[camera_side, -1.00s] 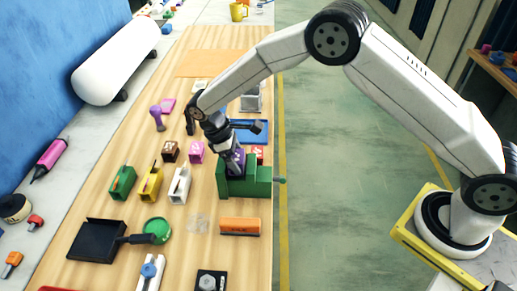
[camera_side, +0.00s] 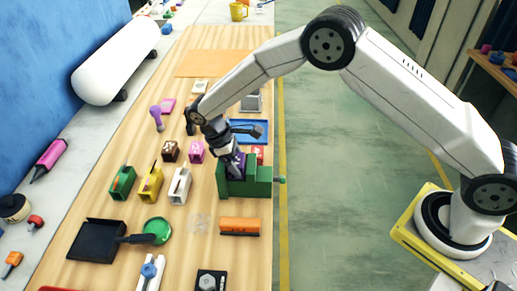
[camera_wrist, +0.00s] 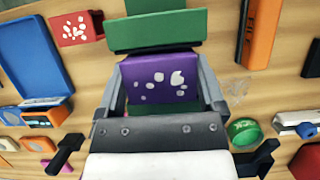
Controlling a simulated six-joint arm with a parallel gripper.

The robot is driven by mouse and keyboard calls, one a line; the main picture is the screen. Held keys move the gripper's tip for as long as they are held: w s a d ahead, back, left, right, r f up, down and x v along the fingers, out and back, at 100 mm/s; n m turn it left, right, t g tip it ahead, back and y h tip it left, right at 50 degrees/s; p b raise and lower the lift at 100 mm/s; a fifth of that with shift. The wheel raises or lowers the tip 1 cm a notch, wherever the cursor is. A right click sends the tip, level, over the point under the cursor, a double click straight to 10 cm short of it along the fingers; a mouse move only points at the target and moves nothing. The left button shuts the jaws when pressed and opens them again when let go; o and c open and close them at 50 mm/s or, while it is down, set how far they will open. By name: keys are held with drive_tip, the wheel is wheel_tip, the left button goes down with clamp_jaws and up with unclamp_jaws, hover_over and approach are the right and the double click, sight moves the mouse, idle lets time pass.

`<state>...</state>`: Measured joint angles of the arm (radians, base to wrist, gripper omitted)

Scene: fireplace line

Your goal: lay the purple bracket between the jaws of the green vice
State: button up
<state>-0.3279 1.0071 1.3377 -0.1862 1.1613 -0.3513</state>
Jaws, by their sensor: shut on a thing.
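The green vice (camera_side: 251,187) stands near the right edge of the wooden bench in the side view. My gripper (camera_side: 234,163) points down at its left part. The purple bracket (camera_side: 240,160) shows at the fingertips, at the top of the vice. In the wrist view the bracket (camera_wrist: 158,80), purple with pale spots, sits between the two grey fingers of my gripper (camera_wrist: 162,88), which is shut on it. Green vice surface (camera_wrist: 155,30) shows beyond the bracket, and more green shows on its near side. The bracket's underside is hidden, so I cannot tell whether it rests on the vice.
A red spotted block (camera_wrist: 75,28) and a blue tray (camera_wrist: 32,58) are close to the vice. An orange block (camera_side: 240,226) lies in front of it. White (camera_side: 180,186), yellow (camera_side: 151,184) and green (camera_side: 122,183) holders stand to its left.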

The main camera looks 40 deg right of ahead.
drive_tip(key=shift+f, duration=0.15)
drive_tip(key=o, duration=1)
drive_tip(key=shift+o, duration=0.2)
drive_tip(key=shift+r, duration=2.45)
drive_tip(key=shift+r, duration=0.1)
drive_tip(key=shift+v, duration=3.85)
drive_tip(key=s+d+m+t+y, duration=0.1)
drive_tip(key=s+d+m+t, duration=0.2)
drive_tip(key=s+d, duration=0.4)
drive_tip(key=s+d+m+t+y, duration=0.2)
drive_tip(key=s+d+m, duration=0.4)
drive_tip(key=s, duration=0.8)
drive_tip(key=shift+d+f+t, duration=0.4)
drive_tip(key=shift+d, duration=0.6)
